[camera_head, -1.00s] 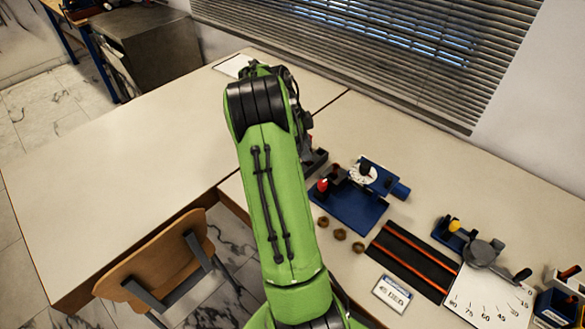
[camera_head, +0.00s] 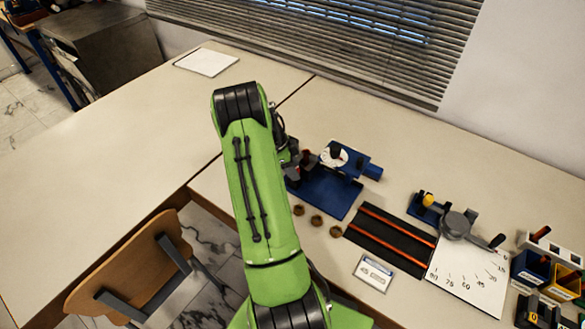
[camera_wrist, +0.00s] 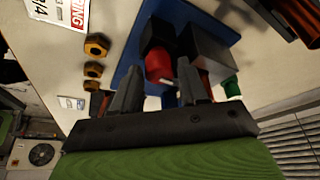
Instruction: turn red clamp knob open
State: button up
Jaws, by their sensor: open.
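The red clamp knob (camera_wrist: 159,66) shows in the wrist view, between and just beyond the fingertips of my gripper (camera_wrist: 158,78). The gripper is open, with one finger on each side of the knob; I cannot tell whether either finger touches it. The knob sits on a blue base plate (camera_wrist: 128,60) beside dark blocks (camera_wrist: 208,52). In the head view the blue fixture (camera_head: 325,192) stands right of my green arm. The knob is hidden there behind the arm and gripper.
Several brown nuts (camera_head: 316,221) lie in front of the fixture. A black mat with orange strips (camera_head: 390,240), a white label card (camera_head: 373,273) and a gauge with a white scale plate (camera_head: 470,280) are to the right. The left table is mostly clear.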

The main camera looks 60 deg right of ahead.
jog(key=c, duration=0.7)
jog(key=shift+f+n+b, duration=0.1)
jog(key=shift+n+b, duration=0.4)
jog(key=shift+b, duration=0.1)
jog(key=shift+c, duration=0.2)
jog(key=shift+s+n+h, duration=0.1)
jog(key=shift+n+h, duration=0.2)
jog(key=o, duration=0.7)
jog(key=shift+o, duration=0.2)
jog(key=p+v, duration=0.2)
jog(key=v, duration=1.4)
jog(key=shift+s, duration=0.15)
